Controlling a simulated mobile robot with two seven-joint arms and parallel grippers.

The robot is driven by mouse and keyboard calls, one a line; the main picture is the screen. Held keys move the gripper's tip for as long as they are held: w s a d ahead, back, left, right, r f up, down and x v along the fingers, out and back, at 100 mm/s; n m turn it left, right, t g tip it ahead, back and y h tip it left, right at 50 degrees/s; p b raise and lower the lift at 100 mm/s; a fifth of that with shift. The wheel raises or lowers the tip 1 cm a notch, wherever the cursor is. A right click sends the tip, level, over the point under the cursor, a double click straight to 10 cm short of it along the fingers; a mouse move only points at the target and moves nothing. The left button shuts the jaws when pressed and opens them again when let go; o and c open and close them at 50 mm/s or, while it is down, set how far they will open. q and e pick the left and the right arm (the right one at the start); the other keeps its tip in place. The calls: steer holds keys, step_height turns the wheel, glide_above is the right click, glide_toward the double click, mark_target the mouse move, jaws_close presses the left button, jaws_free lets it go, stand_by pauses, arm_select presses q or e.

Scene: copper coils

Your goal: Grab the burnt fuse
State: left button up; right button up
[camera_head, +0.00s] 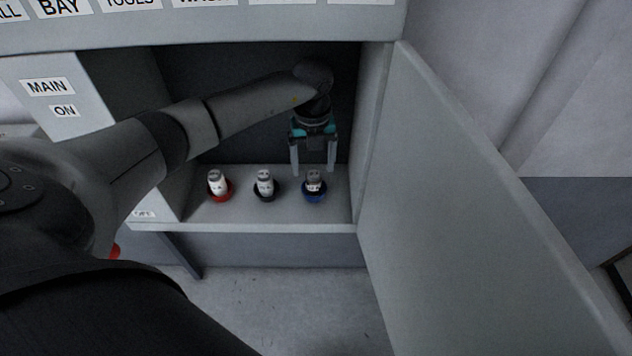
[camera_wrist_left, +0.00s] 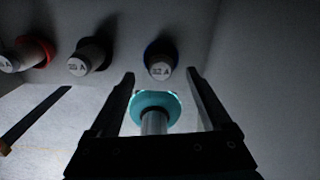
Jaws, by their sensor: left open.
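Three white cylindrical fuses stand in a row on the cabinet shelf: one in a red base (camera_head: 217,184), one in a black base (camera_head: 264,184) and one in a blue base (camera_head: 313,184). The blue-based fuse has a darker grey top than the others. My left gripper (camera_head: 314,170) is open and empty, just above and behind the blue-based fuse. In the left wrist view the blue-based fuse (camera_wrist_left: 160,62) lies beyond the fingertips, between their lines. The black-based fuse (camera_wrist_left: 88,58) and red-based fuse (camera_wrist_left: 28,52) are to its left. My right gripper is not in view.
The open cabinet door (camera_head: 470,200) stands at the right, close to the gripper's side of the opening. The shelf's front edge (camera_head: 250,228) runs below the fuses. A left panel carries MAIN and ON labels (camera_head: 48,87).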

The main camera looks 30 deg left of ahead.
mark_target(314, 173)
arm_select(q)
step_height(314, 173, down, 3)
steer(key=shift+f+b, duration=0.35)
steer(key=shift+f, duration=0.2)
steer(key=c, duration=0.9)
jaws_close()
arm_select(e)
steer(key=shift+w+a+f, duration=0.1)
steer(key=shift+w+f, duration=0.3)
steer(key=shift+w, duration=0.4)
